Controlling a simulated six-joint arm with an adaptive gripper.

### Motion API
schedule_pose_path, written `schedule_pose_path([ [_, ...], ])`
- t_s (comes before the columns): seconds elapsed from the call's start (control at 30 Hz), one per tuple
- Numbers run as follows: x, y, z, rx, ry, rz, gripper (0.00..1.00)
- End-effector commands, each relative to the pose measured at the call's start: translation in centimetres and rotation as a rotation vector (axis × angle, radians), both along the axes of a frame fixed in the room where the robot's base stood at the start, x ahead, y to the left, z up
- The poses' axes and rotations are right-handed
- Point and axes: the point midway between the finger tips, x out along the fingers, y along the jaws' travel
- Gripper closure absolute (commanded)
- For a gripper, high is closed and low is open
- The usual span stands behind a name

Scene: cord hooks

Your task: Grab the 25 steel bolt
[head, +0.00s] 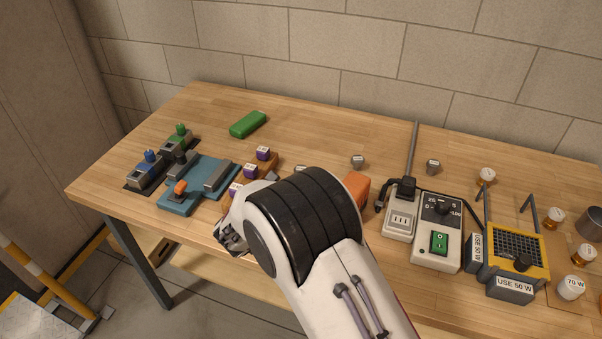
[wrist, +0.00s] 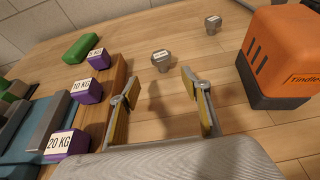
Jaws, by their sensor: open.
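A grey steel bolt (wrist: 162,60) with a pale label on its head stands on the table in the wrist view. It is beyond the gap between my fingers and apart from them. Another grey bolt (wrist: 212,24) stands farther back. In the head view, grey bolts stand behind the orange box (head: 358,161) and farther right (head: 433,167); one more is partly hidden by my arm (head: 300,169). The bolt labels are too small to read, so I cannot tell which is 25. My gripper (wrist: 157,88) is open and empty; my arm mostly hides it in the head view.
A wooden block with purple weights (wrist: 98,88) stands close left of my gripper. An orange box (wrist: 278,55) stands to the right. A green block (head: 248,124) lies at the back left. Switch boxes (head: 438,240) and a yellow-framed device (head: 515,252) fill the right side.

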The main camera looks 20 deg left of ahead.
Motion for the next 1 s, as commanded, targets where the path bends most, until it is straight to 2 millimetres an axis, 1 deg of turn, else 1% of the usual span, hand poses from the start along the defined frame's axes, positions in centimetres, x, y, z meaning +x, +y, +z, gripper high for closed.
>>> schedule_pose_path([
  [0.27,0.2,0.0,0.0,-0.001,0.001,0.0,0.53],
  [0.63,2.4,-0.1,-0.9,-0.001,0.001,0.002,0.53],
  [1.0,2.5,-0.1,-1.0,-0.002,0.001,0.002,0.53],
])
